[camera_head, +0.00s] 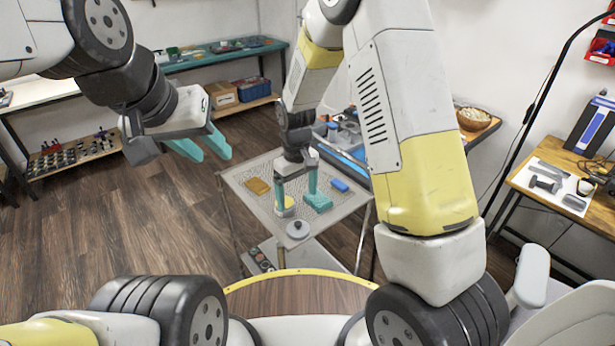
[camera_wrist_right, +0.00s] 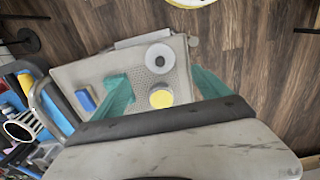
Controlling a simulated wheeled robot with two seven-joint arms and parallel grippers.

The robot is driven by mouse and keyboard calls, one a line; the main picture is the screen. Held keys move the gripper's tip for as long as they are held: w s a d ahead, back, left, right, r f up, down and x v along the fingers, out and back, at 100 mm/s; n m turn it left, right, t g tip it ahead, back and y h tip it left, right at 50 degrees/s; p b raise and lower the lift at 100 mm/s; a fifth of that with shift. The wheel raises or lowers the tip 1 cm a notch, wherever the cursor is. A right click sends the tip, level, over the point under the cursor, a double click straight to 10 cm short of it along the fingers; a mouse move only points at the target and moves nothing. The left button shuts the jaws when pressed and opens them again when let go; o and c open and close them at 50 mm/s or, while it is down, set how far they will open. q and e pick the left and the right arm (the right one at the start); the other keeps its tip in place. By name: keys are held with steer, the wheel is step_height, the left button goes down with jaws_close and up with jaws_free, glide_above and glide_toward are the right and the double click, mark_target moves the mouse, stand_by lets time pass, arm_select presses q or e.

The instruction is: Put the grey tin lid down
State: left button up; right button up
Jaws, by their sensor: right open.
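The grey tin lid (camera_head: 298,229), round with a small knob, lies at the near edge of the mesh-topped table (camera_head: 243,203). It also shows in the right wrist view (camera_wrist_right: 160,57), with nothing holding it. A tin with a yellow inside (camera_head: 287,203) stands just behind it; the wrist view shows it as a yellow disc (camera_wrist_right: 161,98). My right gripper (camera_head: 297,198) points down over the table, open, its teal fingers apart with the lid and tin showing between them in the wrist view (camera_wrist_right: 163,82). My left gripper (camera_head: 213,157) is open and empty, in the air left of the table.
An orange-brown block (camera_head: 258,186) and a blue block (camera_head: 339,185) lie on the mesh. A teal shape (camera_head: 318,204) sits by my right finger. A lower shelf (camera_head: 318,258) holds tools. A wooden bench (camera_head: 560,207) stands right. Floor at left is clear.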

steer(key=s+d+r+m+t+y, duration=0.1)
steer(key=s+d+r+m+t, duration=0.2)
steer(key=r, duration=0.7)
steer(key=s+d+r+m+y, duration=0.1)
steer(key=s+d+r, duration=0.35)
steer(key=r, duration=0.55)
steer(key=s+d+r+m+t, duration=0.1)
steer(key=s+d+r, duration=0.2)
steer(key=s, duration=0.3)
steer(key=s+d+r+m+t, duration=0.1)
steer(key=s+d+r+t, duration=0.1)
steer(key=s, duration=0.4)
step_height(320, 180, up, 3)
steer(key=shift+d+f+m, duration=0.15)
steer(key=shift+d+m, duration=0.15)
steer(key=shift+d, duration=0.55)
